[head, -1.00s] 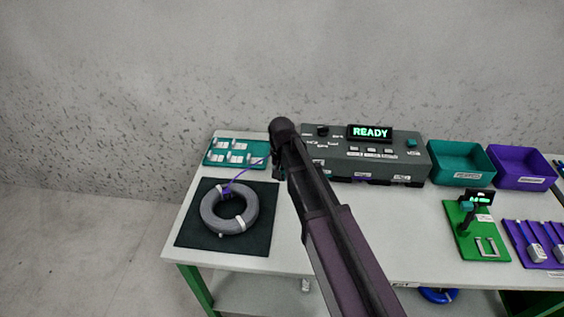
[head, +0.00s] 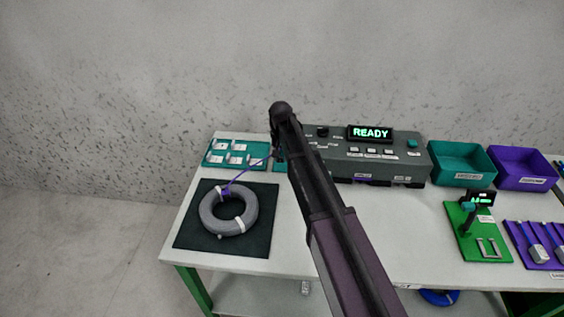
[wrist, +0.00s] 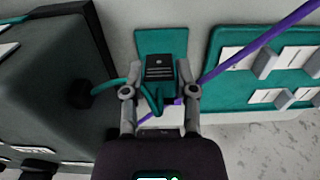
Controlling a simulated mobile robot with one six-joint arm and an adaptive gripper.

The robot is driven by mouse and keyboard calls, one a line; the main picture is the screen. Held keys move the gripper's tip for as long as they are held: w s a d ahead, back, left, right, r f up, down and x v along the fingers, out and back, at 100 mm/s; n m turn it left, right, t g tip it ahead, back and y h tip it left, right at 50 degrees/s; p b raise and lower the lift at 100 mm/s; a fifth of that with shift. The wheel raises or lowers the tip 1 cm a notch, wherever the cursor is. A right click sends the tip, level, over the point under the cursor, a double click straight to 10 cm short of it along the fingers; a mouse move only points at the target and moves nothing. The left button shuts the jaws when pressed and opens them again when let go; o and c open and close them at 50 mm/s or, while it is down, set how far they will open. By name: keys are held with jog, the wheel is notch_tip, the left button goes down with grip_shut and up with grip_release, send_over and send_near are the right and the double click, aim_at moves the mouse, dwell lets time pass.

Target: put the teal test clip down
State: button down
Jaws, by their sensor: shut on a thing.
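My gripper (wrist: 160,98) is shut on the teal test clip (wrist: 160,68) in the wrist view, a dark block with teal parts between the fingers. A teal lead (wrist: 104,86) runs from it to the dark tester at the left. The clip is over a small teal pad (wrist: 153,40); I cannot tell whether they touch. A purple cable (wrist: 255,42) comes from the upper right and passes behind the fingers. In the head view my gripper (head: 278,152) is left of the tester, and the arm hides most of the clip.
The grey tester (head: 405,172) shows READY. A teal card rack (head: 238,164) is left of the gripper. A grey cable coil (head: 212,222) lies on a dark mat (head: 260,245). Teal (head: 462,148) and purple bins (head: 520,152) stand at the right. The front middle of the table is clear.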

aim_at(281, 166)
jog(key=shift+w, duration=0.1)
jog(key=shift+w, duration=0.25)
jog(key=shift+w+f+b, duration=0.3)
jog(key=shift+f+b, duration=0.3)
jog(key=shift+b, duration=0.05)
jog(key=shift+f+b, duration=1.2)
jog(key=shift+f, duration=0.05)
jog(key=shift+f, duration=0.15)
jog(key=shift+c, duration=2)
grip_release()
notch_tip(281, 166, up, 12)
jog(key=p, duration=1.2)
jog(key=shift+r, duration=0.2)
